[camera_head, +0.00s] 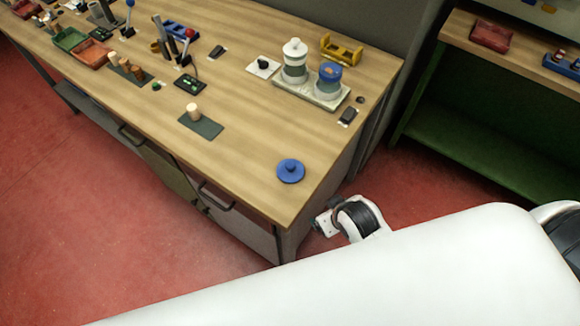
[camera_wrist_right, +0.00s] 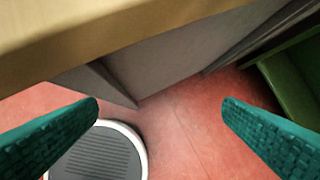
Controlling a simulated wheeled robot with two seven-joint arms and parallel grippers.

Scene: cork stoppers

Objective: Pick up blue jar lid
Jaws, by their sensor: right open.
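The blue jar lid (camera_head: 290,171) is a round disc with a small knob, lying on the wooden table (camera_head: 245,185) near its front right corner. My right gripper is open and empty in the right wrist view (camera_wrist_right: 160,112), its two teal fingers wide apart. It is over the red floor, beside and below the table edge, and the lid does not show in that view. In the head view part of my right arm (camera_head: 358,220) shows just off the table's right end; its fingers are hidden there. My left gripper is not in view.
A tray (camera_head: 313,92) holds a white-topped jar (camera_head: 294,62) and a blue-topped jar (camera_head: 329,80) behind the lid. A cork (camera_head: 194,110) stands on a dark mat to the left. The tabletop around the lid is clear. A green-sided bench (camera_head: 490,150) stands at right.

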